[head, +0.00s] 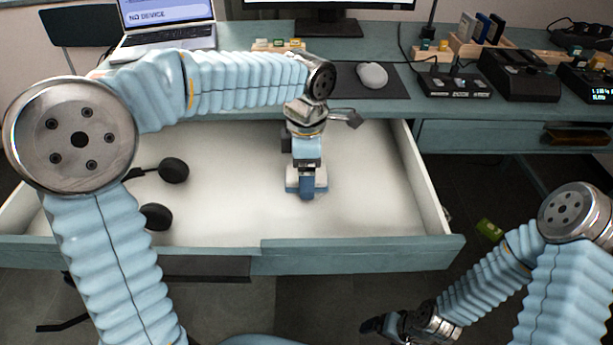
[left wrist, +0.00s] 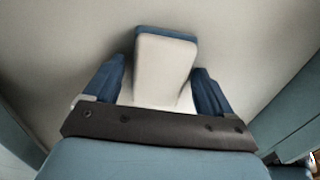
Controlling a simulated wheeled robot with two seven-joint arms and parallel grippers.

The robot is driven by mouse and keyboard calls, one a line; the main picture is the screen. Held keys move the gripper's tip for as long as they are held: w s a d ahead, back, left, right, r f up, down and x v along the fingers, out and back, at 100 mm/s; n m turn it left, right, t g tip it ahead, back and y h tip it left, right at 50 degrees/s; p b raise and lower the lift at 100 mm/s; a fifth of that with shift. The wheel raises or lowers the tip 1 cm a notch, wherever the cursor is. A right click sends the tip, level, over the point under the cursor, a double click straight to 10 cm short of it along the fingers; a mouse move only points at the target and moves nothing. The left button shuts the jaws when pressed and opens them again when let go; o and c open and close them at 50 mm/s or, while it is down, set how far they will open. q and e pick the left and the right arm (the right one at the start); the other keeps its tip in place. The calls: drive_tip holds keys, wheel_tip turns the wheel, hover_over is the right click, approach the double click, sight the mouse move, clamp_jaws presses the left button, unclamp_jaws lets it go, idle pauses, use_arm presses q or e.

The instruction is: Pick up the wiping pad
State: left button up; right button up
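The wiping pad (head: 321,176) is a small white block with blue on it, in the white inside of the open drawer. In the left wrist view the pad (left wrist: 165,65) shows a white face with a blue edge at its far end. My left gripper (head: 306,186) points down at it. Its two blue fingers (left wrist: 160,88) stand on either side of the pad.
A black headset-like object (head: 172,171) lies in the drawer's left part. The drawer's front wall (head: 340,255) and right wall (head: 430,185) bound the space. On the desk above are a laptop (head: 165,40), a mouse (head: 372,75) and black devices (head: 518,75). The drawer floor right of the pad is clear.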

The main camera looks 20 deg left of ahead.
use_arm(q)
drive_tip(key=c, duration=1)
drive_tip(key=shift+o, duration=0.2)
drive_tip(key=shift+r, duration=0.4)
wheel_tip(320, 180, up, 2)
drive_tip(key=shift+r, duration=0.2)
drive_tip(key=s+d+r, duration=0.9)
drive_tip(key=d+r, duration=0.1)
drive_tip(key=shift+s, duration=0.4)
drive_tip(key=o, duration=0.6)
drive_tip(key=c, duration=0.4)
